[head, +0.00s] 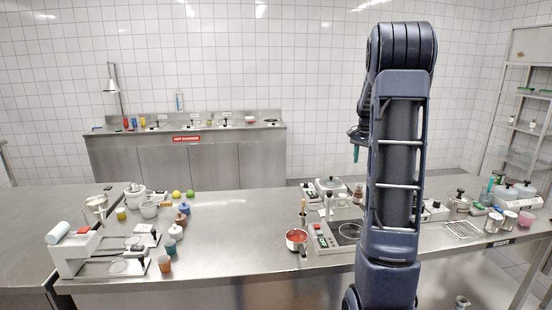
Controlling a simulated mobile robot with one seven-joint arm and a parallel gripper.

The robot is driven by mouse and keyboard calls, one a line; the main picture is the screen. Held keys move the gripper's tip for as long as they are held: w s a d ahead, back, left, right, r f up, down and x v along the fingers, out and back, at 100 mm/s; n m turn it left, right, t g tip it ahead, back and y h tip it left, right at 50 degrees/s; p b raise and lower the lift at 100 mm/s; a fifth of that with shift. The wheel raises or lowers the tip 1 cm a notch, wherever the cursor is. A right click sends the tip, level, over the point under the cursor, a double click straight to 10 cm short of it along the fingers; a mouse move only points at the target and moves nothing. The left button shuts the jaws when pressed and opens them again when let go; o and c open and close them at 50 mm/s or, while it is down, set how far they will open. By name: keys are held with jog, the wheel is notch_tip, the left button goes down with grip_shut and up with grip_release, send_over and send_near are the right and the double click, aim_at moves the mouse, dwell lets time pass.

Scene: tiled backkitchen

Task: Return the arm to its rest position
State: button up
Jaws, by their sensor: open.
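My arm stands upright at the right of the middle in the head view, folded at its top, in front of the counter. My gripper (356,150) shows in part at the left side of the arm, pointing down. It is open, well above the steel counter (235,220) and apart from the things on it. The rest of the gripper is hidden behind the arm links. I see no object held in it.
A red-filled pan (297,238) and a scale (338,232) stand just left of my arm. A white slicer-like machine (95,252), cups and pots crowd the counter's left. Jars and pots fill its right. A wire shelf (522,120) stands at the far right.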

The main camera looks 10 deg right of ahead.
jog(key=s+a+r+n+t, duration=0.2)
jog(key=s+a+r+n, duration=0.15)
jog(key=s+a, duration=0.7)
jog(key=s+a+r+n+t, duration=0.1)
jog(key=s+a+r+n, duration=0.35)
jog(key=s, duration=0.85)
jog(key=s+a+f+n+t, duration=0.1)
jog(key=s+a+f+n, duration=0.2)
jog(key=s, duration=0.6)
jog(key=a+f, duration=0.2)
jog(key=a, duration=0.1)
jog(key=shift+t, duration=0.3)
jog(key=shift+o, duration=0.6)
jog(key=shift+w, duration=0.15)
